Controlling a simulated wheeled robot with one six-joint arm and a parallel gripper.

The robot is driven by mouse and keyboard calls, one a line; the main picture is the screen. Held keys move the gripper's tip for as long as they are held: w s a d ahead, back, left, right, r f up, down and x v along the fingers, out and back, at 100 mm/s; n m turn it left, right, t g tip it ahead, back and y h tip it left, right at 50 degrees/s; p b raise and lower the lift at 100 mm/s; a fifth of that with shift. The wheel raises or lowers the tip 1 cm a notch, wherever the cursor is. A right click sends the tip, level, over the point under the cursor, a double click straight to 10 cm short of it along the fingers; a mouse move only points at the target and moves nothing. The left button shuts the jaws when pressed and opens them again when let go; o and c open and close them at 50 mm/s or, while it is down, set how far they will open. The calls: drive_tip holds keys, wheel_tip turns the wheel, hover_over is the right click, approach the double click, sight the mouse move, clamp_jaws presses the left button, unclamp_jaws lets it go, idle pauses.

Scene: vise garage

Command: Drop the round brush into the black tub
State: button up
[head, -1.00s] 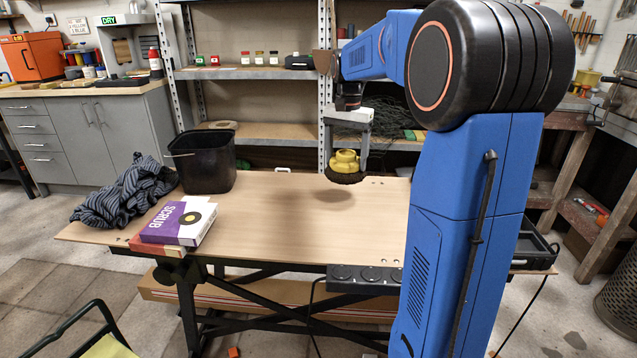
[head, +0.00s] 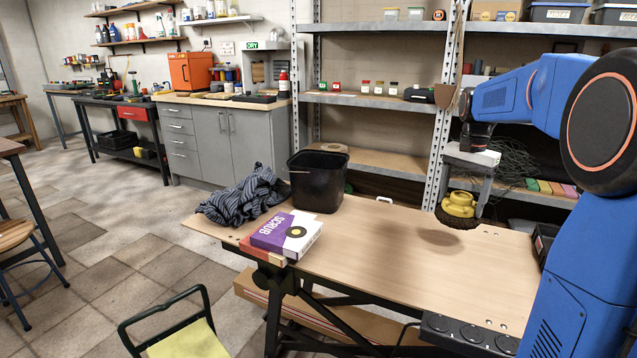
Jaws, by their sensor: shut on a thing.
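The round brush (head: 459,206) has a yellow body and dark bristles facing down. My gripper (head: 464,195) is shut on it and holds it above the right part of the workbench (head: 390,240), with its shadow on the top below. The black tub (head: 318,184) stands upright at the back left of the bench, to the left of my gripper and well apart from it. Its opening faces up; its inside bottom is hidden.
A striped cloth (head: 243,196) lies left of the tub. Metal shelving (head: 370,100) stands behind the bench. A power strip (head: 468,334) is on the front edge. The bench middle is clear.

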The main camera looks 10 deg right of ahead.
drive_tip(key=w+a+r, duration=0.5)
drive_tip(key=w+a, duration=0.1)
drive_tip(key=w, duration=0.4)
drive_tip(key=w+a+r, duration=0.4)
drive_tip(key=w+a, duration=0.3)
drive_tip(key=w, duration=0.4)
drive_tip(key=w+a+r, duration=0.2)
drive_tip(key=w+a, duration=0.2)
drive_tip(key=a, duration=0.6)
drive_tip(key=w+a+r, duration=0.1)
drive_tip(key=w+a, duration=0.4)
drive_tip(key=a, duration=0.6)
drive_tip(key=shift+s+d+f, duration=0.1)
drive_tip(key=shift+s+f, duration=0.05)
drive_tip(key=shift+f, duration=2.6)
drive_tip(key=o, duration=1.5)
drive_tip(key=shift+c, duration=0.2)
